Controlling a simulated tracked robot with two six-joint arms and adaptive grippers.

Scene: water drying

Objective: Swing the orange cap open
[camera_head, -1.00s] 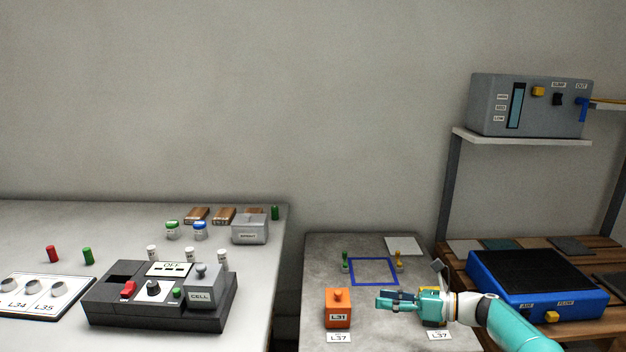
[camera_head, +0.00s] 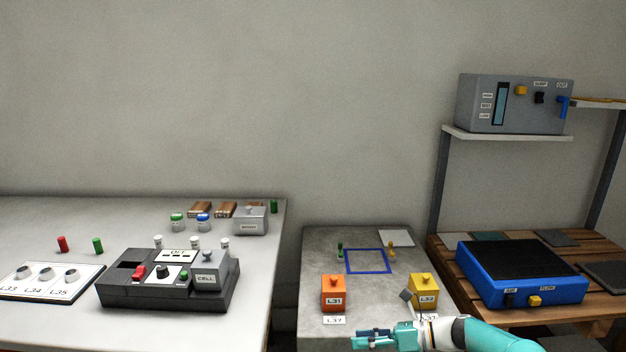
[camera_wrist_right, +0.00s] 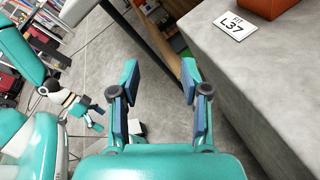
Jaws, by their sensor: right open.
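A blue square outline (camera_head: 367,262) lies behind, between green and yellow pegs. A blue device (camera_head: 520,275) is on the right bench. A black device (camera_head: 165,298) is on the left table.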

